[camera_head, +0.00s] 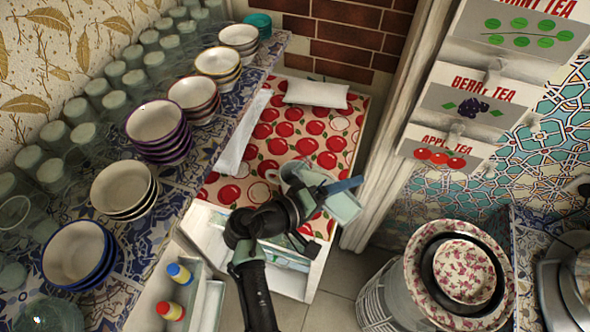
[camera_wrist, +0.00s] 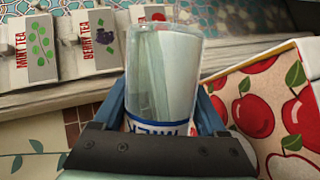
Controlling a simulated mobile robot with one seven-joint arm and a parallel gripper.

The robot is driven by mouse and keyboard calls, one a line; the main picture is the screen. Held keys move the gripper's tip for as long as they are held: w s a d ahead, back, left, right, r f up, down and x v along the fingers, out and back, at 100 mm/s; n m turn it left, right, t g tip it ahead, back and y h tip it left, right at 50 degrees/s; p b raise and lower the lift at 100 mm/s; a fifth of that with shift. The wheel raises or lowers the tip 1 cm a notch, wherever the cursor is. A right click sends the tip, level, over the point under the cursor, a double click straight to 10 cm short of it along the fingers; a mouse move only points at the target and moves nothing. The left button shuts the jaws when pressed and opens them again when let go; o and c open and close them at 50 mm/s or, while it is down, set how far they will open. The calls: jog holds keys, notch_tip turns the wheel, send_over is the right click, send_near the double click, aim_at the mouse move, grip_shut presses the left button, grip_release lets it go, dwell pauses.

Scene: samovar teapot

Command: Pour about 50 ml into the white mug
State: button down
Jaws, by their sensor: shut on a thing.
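My gripper (camera_head: 328,190) is shut on a clear glass vessel (camera_wrist: 165,70), its blue fingers on either side. In the wrist view the vessel has a blue-and-white lettered band low down. In the head view a pale greenish, see-through part (camera_head: 344,209) of it shows by the fingers. I cannot make out any liquid level.
A tiled shelf (camera_head: 150,235) at left holds stacked bowls (camera_head: 156,124) and many glasses. A white folded cloth (camera_head: 316,94) lies on the apple cloth (camera_head: 335,120). Tea boxes (camera_head: 440,150) hang at right, above a bin with floral plates (camera_head: 464,271).

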jog(key=shift+w+a+r+n+h, duration=0.15)
jog(key=shift+r+n+h, duration=0.15)
jog(key=shift+r, duration=0.2)
jog(key=shift+s+d+p, duration=0.2)
jog(key=shift+s+p, duration=0.05)
jog(key=shift+p, duration=0.05)
jog(key=shift+r+n, duration=0.3)
jog(key=shift+r, duration=0.1)
dwell(1.8)
